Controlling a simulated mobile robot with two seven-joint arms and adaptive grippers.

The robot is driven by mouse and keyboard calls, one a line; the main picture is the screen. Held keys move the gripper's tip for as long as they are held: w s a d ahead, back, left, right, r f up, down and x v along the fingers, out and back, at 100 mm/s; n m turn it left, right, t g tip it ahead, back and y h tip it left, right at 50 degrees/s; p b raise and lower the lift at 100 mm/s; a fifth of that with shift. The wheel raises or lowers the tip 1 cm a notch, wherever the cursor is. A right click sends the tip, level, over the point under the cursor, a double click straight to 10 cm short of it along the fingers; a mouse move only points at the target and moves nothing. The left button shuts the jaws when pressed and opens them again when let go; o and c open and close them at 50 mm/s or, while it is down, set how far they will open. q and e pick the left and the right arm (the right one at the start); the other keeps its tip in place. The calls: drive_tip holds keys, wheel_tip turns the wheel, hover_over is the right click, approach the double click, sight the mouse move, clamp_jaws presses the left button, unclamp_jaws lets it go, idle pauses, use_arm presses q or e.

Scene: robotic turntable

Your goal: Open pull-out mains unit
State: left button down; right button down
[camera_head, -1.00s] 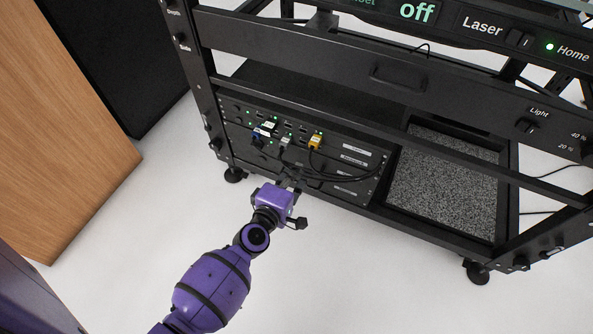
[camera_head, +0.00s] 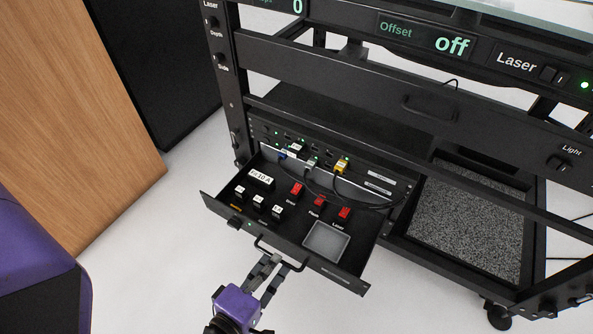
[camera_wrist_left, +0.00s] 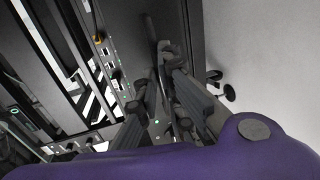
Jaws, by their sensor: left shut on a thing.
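The pull-out mains unit (camera_head: 225,207) is a black drawer low in the rack. It stands well out from the rack, its top exposed. On it are several red switches (camera_head: 319,201), black parts with white labels (camera_head: 262,179) and a square grey tray (camera_head: 327,240). Its black bar handle (camera_head: 295,268) is on the front panel. My left gripper (camera_head: 274,262) is shut on the handle from the front; its fingers partly hide the handle. In the left wrist view the gripper fingers (camera_wrist_left: 165,85) show, but the grip is hard to make out. My right gripper is not in view.
The black rack (camera_head: 330,60) stands behind, with cables (camera_head: 341,164) plugged in above the drawer. A speckled grey tray (camera_head: 470,220) sits at its right. A wooden panel (camera_head: 80,110) stands at the left. White floor is free in front.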

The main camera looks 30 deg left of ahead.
use_arm(q)
drive_tip(key=shift+f+v, duration=0.2)
drive_tip(key=shift+v, duration=0.8)
drive_tip(key=shift+f+v, duration=0.2)
drive_tip(key=shift+v, duration=0.8)
drive_tip(key=shift+s, duration=0.1)
drive_tip(key=c, duration=1.9)
unclamp_jaws()
drive_tip(key=shift+s, duration=0.1)
drive_tip(key=v, duration=0.7)
drive_tip(key=shift+s, duration=0.2)
